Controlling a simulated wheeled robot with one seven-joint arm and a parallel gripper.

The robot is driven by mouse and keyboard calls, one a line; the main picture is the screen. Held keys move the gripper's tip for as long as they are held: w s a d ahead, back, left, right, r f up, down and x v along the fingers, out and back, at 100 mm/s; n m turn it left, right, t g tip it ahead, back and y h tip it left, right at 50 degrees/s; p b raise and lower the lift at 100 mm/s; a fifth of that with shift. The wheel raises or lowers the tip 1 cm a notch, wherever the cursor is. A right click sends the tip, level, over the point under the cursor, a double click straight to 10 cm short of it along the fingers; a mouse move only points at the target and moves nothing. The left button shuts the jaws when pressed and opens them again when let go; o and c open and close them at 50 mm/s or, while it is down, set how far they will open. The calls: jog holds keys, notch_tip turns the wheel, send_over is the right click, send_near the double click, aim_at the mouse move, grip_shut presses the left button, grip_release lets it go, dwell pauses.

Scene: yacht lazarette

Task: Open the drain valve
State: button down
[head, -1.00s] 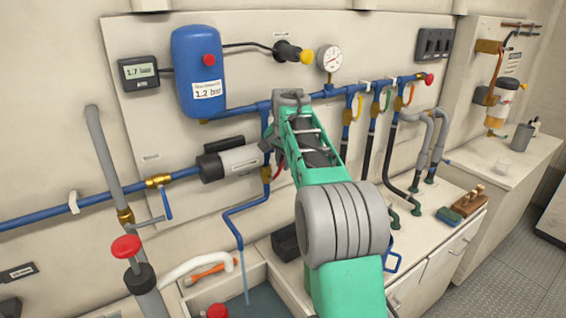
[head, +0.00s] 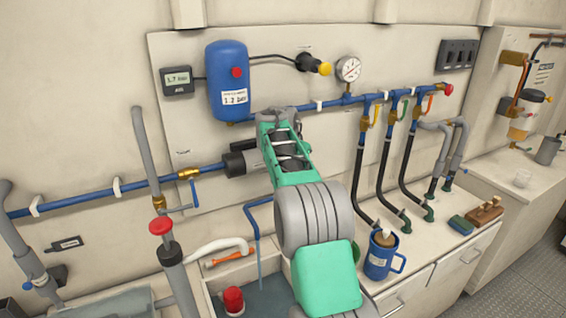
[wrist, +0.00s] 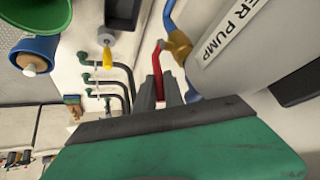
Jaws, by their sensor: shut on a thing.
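The drain valve shows in the wrist view as a brass body (wrist: 178,44) on a blue pipe, with a red lever (wrist: 158,62) beside it. My gripper (wrist: 160,80) is shut on the red lever, its grey fingers around the lever's free end. The lever appears roughly along the pipe, but its exact angle is hard to tell. In the head view my own arm hides the drain valve and the gripper. The blue drain pipe (head: 257,232) comes out below them and runs down into the open bin.
The pump (wrist: 245,50) is close on the right in the wrist view. A blue mug (head: 377,262) stands on the counter right of my arm. Another brass valve (head: 188,175) with a blue lever is on the left pipe. Black hoses (head: 382,160) hang to the right.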

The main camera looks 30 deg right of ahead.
jog(key=shift+r, duration=0.1)
jog(key=c, duration=1.5)
grip_release()
jog(key=shift+o, duration=0.2)
